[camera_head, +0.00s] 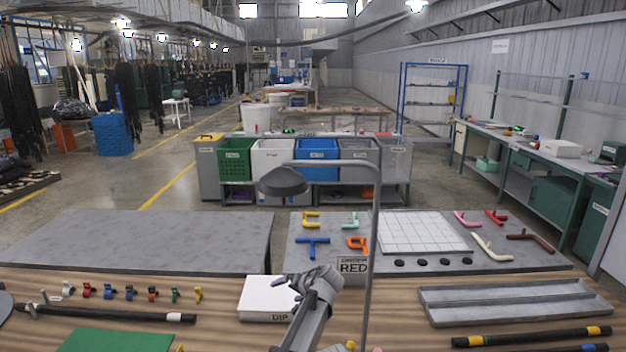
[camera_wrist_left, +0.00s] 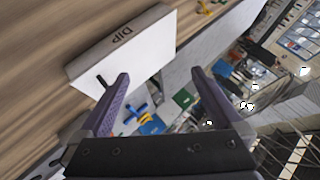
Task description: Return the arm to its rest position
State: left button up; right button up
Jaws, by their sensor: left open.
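My left gripper (camera_head: 300,281) is above the wooden bench in the head view, just over the right part of the white box marked DIP (camera_head: 262,296). In the left wrist view its two purple fingers (camera_wrist_left: 160,76) are spread apart with nothing seen between them. The DIP box also shows there (camera_wrist_left: 125,48), beyond the fingertips. A short dark peg shows at the box's edge beside one finger. My right gripper is in neither view.
A grey lamp post (camera_head: 370,240) stands close right of my left gripper. A grey tray (camera_head: 515,300) and black hoses lie on the bench at right. Small coloured fittings, a black hose (camera_head: 120,314) and a green mat (camera_head: 115,340) lie at left.

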pick_arm(q)
jog(key=s+a+f+n+g+h, duration=0.1)
jog(key=s+a+f+g+h, duration=0.15)
jog(key=s, duration=0.75)
jog(key=s+a+f+n+g+h, duration=0.1)
jog(key=s+a+f+g+h, duration=0.2)
jog(key=s, duration=0.7)
jog(key=s+a+f+g+h, duration=0.15)
jog(key=s+a, duration=0.25)
jog(key=s, duration=0.7)
jog(key=s+d+f+m+b, duration=0.1)
jog(key=s+d+f+b, duration=0.1)
jog(key=d, duration=0.1)
jog(key=s+d+f+m+y+b, duration=0.1)
jog(key=d+f+b, duration=0.1)
jog(key=d, duration=0.2)
jog(key=s+d+f+m+b, duration=0.1)
jog(key=s+d+f+b, duration=0.1)
jog(key=d, duration=0.1)
jog(key=shift+s+d+f+g, duration=0.15)
jog(key=shift+s+f+g, duration=0.15)
jog(key=shift+f, duration=0.05)
jog(key=shift+s+d, duration=0.25)
jog(key=shift+d, duration=0.1)
